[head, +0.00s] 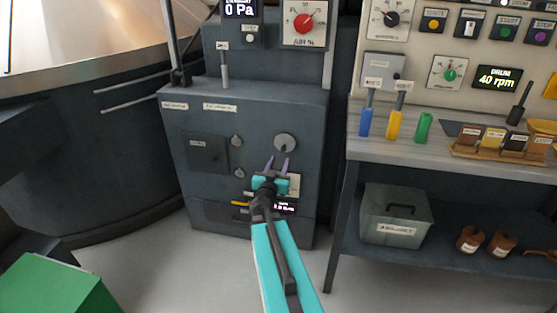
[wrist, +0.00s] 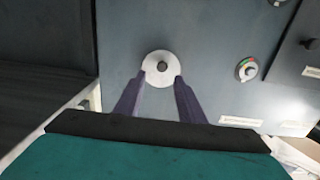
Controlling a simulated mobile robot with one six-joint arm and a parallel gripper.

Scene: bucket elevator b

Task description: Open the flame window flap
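A round pale grey disc with a small dark knob at its centre (head: 285,143) is on the dark cabinet front, and looks like the flame window flap. I cannot read a label for it. It lies flat against the panel. The wrist view shows the disc (wrist: 151,79) with its knob between my fingertips. My gripper (head: 278,160) has purple fingers spread apart, with nothing held. In the head view it is just below the disc; in the wrist view the fingertips (wrist: 159,76) overlap the disc's edges. I cannot tell whether they touch it.
A dark square door (head: 207,153) and small dials (head: 237,141) sit left of the disc. A lever (head: 224,70) stands on the cabinet's ledge. A workbench (head: 440,150) with coloured handles is at the right, a grey box (head: 397,222) below it. Floor is clear between cabinet and bench.

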